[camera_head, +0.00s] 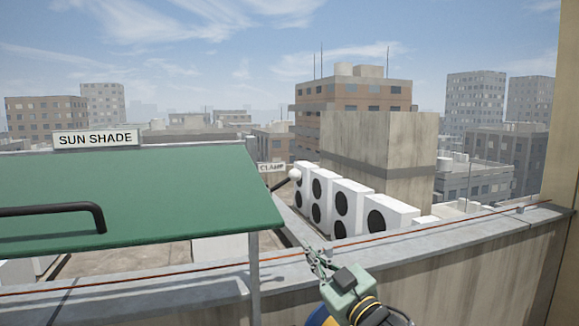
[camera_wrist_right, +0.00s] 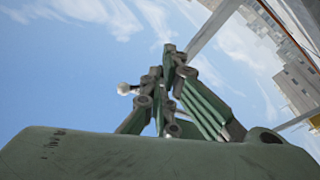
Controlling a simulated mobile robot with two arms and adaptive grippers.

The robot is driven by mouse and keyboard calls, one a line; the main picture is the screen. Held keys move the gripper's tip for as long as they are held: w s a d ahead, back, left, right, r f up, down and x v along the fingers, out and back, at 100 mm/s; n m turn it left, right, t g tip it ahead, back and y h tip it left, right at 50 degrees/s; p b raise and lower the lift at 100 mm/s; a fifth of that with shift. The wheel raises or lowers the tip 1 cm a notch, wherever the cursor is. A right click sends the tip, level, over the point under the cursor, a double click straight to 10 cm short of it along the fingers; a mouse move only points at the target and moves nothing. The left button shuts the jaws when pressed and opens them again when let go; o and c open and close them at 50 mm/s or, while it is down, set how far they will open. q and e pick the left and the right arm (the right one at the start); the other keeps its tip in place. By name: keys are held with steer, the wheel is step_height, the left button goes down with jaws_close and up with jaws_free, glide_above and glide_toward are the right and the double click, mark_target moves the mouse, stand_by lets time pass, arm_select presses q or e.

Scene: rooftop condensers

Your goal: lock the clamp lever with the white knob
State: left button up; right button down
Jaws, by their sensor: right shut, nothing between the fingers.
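The clamp lever (camera_head: 281,183) is a short dark arm at the right edge of the green sun shade, tilted up to the right. Its round white knob (camera_head: 295,174) is at its end, just below a small "CLAMP" sign (camera_head: 271,167). My right gripper (camera_head: 312,250) is below and slightly right of the knob in the head view, apart from it. Its fingers are shut and empty. My left gripper is not in view.
The green sun shade (camera_head: 150,190) fills the left, with a black handle (camera_head: 100,218) and a "SUN SHADE" sign (camera_head: 96,139). A thin grey post (camera_head: 254,275) stands under its right edge. A parapet (camera_head: 450,239) with a reddish cable runs across. White condensers (camera_head: 350,205) stand beyond.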

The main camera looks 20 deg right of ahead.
mark_target(295, 174)
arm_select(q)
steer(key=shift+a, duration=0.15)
arm_select(e)
step_height(295, 174, up, 17)
steer(key=s+n+t+y, duration=0.1)
steer(key=n+t+y, duration=0.1)
steer(key=n+y, duration=0.2)
steer(key=shift+s+n+y, duration=0.25)
steer(key=shift+n+y, duration=0.05)
steer(key=shift+y, duration=0.4)
steer(key=shift+a, duration=0.1)
steer(key=r+p+x, duration=0.1)
steer(key=p+x, duration=0.5)
steer(key=x, duration=0.4)
arm_select(q)
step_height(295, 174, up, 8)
steer(key=p, duration=0.2)
arm_select(e)
steer(key=f, duration=0.1)
steer(key=d+f, duration=0.1)
steer(key=w+d+f, duration=0.1)
steer(key=f, duration=0.1)
steer(key=shift+w+d+f, duration=0.1)
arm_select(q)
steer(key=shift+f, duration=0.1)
